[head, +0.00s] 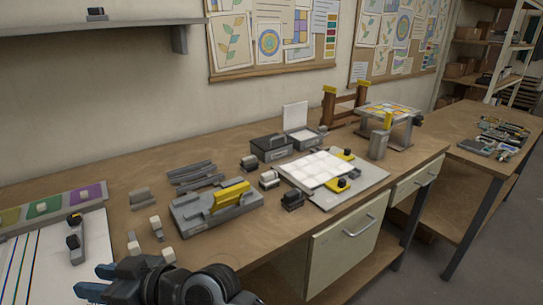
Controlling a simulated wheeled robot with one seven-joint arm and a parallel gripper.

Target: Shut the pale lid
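The pale lid (295,115) stands upright, open, at the back edge of a small grey box (304,139) near the middle of the workbench. The box's top looks white inside. My gripper (92,281) is at the lower left, over the bench's front edge, far to the left of the lid and apart from it. It is seen from behind and above, partly cut by the picture's bottom. Whether its fingers are apart is unclear.
A dark grey box (271,149) with a handle stands just left of the lidded box. A grey tool with a yellow handle (231,196) sits between my gripper and the boxes. A grey cylinder (378,146) stands to the right.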

